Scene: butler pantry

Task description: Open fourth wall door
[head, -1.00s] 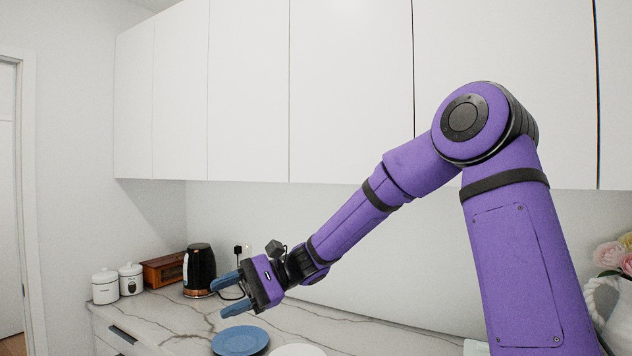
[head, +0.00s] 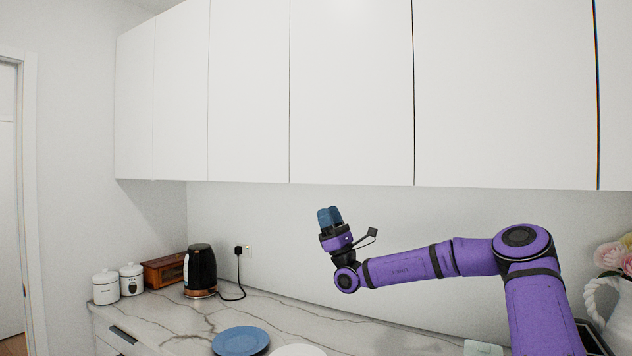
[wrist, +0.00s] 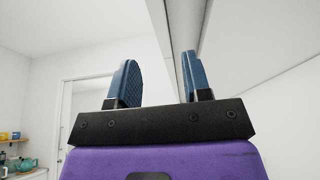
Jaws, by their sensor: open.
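The wall doors are flat white panels in a row above the counter, with no handles visible. Counted from the left in the head view, the fourth door (head: 351,90) is a wide panel, shut flush with the others. My gripper (head: 329,216) is open and empty, pointing up just below that door's lower edge. In the wrist view the two blue fingertips (wrist: 160,78) stand apart. A white cabinet panel edge (wrist: 158,35) shows beyond the gap between them, and the cabinet underside (wrist: 270,50) lies to the right. Contact with the door cannot be seen.
On the marble counter (head: 300,318) stand a black kettle (head: 200,270), white canisters (head: 106,287), a wooden box (head: 163,269) and a blue plate (head: 240,341). A flower vase (head: 607,305) is at the right. The space in front of the doors is clear.

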